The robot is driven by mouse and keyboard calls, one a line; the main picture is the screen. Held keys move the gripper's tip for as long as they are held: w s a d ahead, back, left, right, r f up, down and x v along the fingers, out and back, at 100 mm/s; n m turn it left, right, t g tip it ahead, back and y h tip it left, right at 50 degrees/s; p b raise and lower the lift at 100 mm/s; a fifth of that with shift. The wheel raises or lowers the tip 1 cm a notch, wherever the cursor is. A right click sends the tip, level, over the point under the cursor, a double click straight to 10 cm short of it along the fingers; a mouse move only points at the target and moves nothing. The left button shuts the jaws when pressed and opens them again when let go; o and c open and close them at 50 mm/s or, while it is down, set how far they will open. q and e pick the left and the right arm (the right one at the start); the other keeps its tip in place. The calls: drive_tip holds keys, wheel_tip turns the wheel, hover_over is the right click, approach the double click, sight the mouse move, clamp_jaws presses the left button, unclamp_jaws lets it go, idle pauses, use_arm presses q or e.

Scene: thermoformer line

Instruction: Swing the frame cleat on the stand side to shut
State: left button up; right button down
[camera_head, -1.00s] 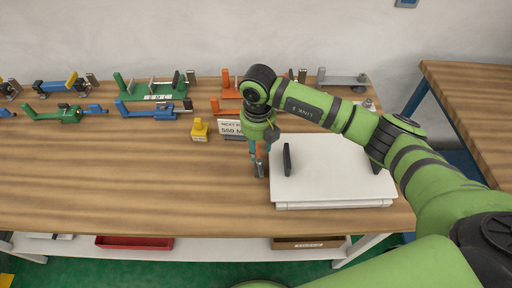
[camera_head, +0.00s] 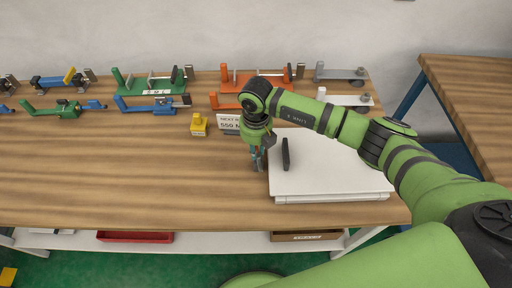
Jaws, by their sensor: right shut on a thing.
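A low white unit (camera_head: 330,175) lies on the bench right of centre, with a black upright handle (camera_head: 286,154) near its left end. My right gripper (camera_head: 258,161) points down at the unit's left edge. Its fingers are shut on a small part there, which I take to be the frame cleat. The fingers and wrist hide most of that part, so its angle cannot be read. My right arm passes over the unit's back right and hides that corner. My left gripper is not in view.
A small sign (camera_head: 229,122) stands just behind the gripper, with a yellow block (camera_head: 199,125) to its left. Green, blue, orange and grey clamp fixtures (camera_head: 152,82) line the bench's back. The bench's left front (camera_head: 120,180) is clear. Another table (camera_head: 470,110) stands at right.

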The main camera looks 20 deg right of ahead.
drive_tip(key=shift+a+f+n+b, duration=0.15)
drive_tip(key=shift+f+n+b, duration=0.05)
drive_tip(key=shift+n+b, duration=0.9)
drive_tip(key=n+b, duration=0.3)
drive_tip(key=b, duration=0.1)
drive_tip(key=n+b, duration=0.4)
drive_tip(key=b, duration=0.1)
drive_tip(key=s+n+b, duration=0.1)
drive_tip(key=n+b, duration=0.3)
drive_tip(key=shift+a+b, duration=0.3)
drive_tip(key=shift+a, duration=0.1)
drive_tip(key=shift+s+r+n+b, duration=0.1)
drive_tip(key=shift+n+b, duration=0.6)
drive_tip(key=shift+n, duration=0.05)
drive_tip(key=shift+s+r+n+b, duration=0.1)
drive_tip(key=shift+n+b, duration=0.6)
drive_tip(key=shift+n, duration=0.05)
drive_tip(key=c, duration=1.1)
unclamp_jaws()
drive_tip(key=shift+c, duration=0.2)
wheel_tip(320, 180, up, 12)
